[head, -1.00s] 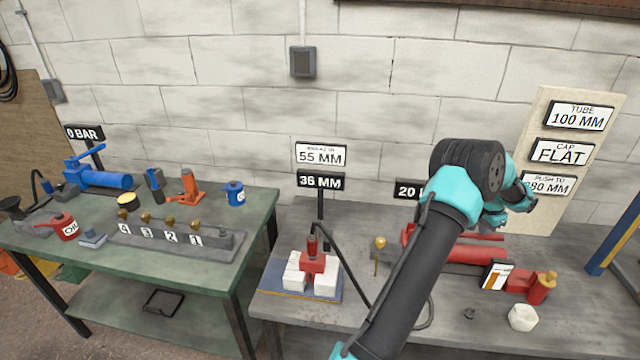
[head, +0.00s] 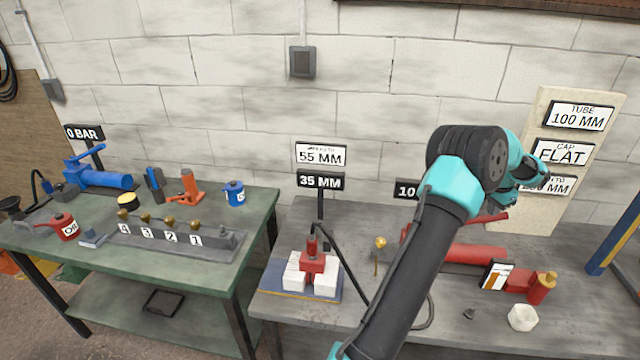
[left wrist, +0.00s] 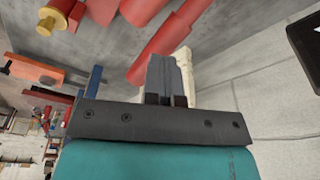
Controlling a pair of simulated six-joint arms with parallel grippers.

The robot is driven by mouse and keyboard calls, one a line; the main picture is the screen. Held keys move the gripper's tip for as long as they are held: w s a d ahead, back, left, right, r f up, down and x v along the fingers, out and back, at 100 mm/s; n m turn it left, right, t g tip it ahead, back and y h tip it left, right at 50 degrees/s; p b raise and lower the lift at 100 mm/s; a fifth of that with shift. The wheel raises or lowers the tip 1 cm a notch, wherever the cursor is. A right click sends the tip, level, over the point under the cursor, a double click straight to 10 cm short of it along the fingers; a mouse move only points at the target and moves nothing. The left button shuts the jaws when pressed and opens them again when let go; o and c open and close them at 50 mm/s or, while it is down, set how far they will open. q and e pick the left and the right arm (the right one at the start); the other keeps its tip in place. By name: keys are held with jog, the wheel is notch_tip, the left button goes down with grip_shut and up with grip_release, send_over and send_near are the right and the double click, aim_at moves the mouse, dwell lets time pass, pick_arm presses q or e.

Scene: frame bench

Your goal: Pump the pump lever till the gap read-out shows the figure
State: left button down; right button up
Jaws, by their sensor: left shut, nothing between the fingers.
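The gap read-out (head: 320,181) is a black sign showing 35 MM, below a white sign (head: 320,155) reading 55 MM. A red spreader (head: 312,262) stands between white blocks (head: 326,283). The red pump (head: 470,253) lies on the right bench, its red pump lever (head: 492,218) raised above it and partly hidden by my arm. My left gripper (head: 530,180) is near the lever's far end. In the left wrist view its shut, empty fingers (left wrist: 166,75) are beside the lever's thick end (left wrist: 150,58); I cannot tell whether they touch. My right gripper is not in view.
A black read-out (head: 405,190) showing 10 is partly covered by my arm. A board (head: 585,105) with signs stands behind the gripper. The green bench (head: 190,270) stands left.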

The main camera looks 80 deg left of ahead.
pick_arm(q)
jog(key=shift+f, duration=0.1)
dwell(0.7)
dwell(2.2)
dwell(0.9)
jog(key=shift+f, duration=4.2)
jog(key=shift+w+r, duration=0.1)
jog(key=shift+r, duration=4.2)
